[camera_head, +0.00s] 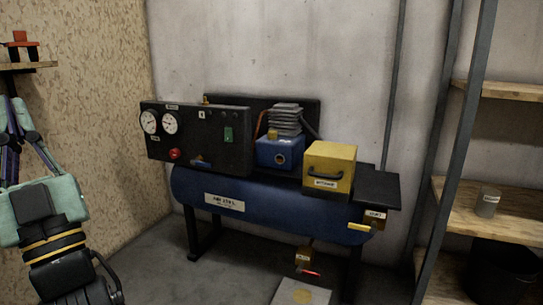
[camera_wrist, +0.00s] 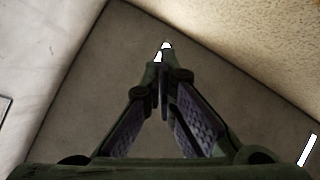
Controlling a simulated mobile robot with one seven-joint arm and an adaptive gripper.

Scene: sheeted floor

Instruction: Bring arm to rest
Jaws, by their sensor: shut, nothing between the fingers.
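My gripper (camera_wrist: 163,50) shows in the wrist view with its two fingers meeting at the tips. It is shut and nothing is between the fingers. In the head view my arm stands at the lower left, with the gripper (camera_head: 12,103) pointing up near the textured wall. The fingertips there are close to the left picture edge, below a small wooden shelf. The gripper is well apart from the compressor.
A blue compressor tank (camera_head: 270,205) on black legs carries a gauge panel (camera_head: 200,140) and a yellow box (camera_head: 330,167). A wooden shelf (camera_head: 25,66) holds a red object (camera_head: 20,42) at upper left. A shelving rack (camera_head: 490,210) stands right. A pale plate (camera_head: 300,293) lies below.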

